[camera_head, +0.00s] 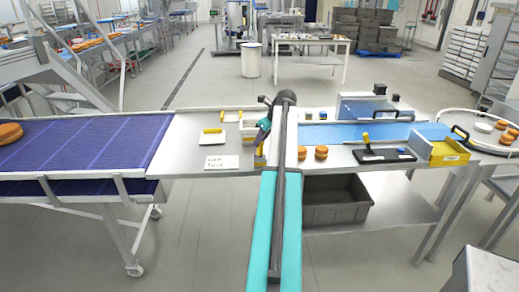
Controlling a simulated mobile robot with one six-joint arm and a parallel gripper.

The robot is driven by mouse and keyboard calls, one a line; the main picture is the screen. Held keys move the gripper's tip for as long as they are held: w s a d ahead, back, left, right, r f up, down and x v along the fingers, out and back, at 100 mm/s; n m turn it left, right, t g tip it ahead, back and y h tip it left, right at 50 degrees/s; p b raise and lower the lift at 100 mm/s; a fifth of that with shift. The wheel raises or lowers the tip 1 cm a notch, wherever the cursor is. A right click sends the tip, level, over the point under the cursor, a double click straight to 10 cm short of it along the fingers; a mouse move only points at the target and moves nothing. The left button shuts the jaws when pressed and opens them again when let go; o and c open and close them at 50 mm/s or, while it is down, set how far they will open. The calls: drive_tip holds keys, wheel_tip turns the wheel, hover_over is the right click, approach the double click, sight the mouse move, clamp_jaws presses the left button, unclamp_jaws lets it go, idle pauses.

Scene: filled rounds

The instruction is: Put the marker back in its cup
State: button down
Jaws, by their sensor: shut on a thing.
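My gripper (261,143) points down over the steel table, just left of my arm's dark elbow and link. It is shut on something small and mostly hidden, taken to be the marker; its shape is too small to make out. A yellow piece (259,160) shows right below the gripper; I cannot tell whether it is part of the held thing or stands on the table. I cannot make out the marker's cup; my arm covers part of the table.
A handwritten white card (222,162) and a white tray with a yellow edge (211,137) lie left of my gripper. A purple conveyor (85,143) adjoins at left.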

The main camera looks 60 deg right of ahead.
sight(262, 144)
drive_tip(key=shift+f, duration=0.1)
drive_tip(key=shift+f+p, duration=0.4)
drive_tip(key=shift+f, duration=1.35)
drive_tip(key=shift+f, duration=0.1)
drive_tip(key=c, duration=1.6)
unclamp_jaws()
drive_tip(key=shift+b+v, duration=1)
drive_tip(key=shift+v, duration=5.1)
drive_tip(key=shift+w, duration=0.1)
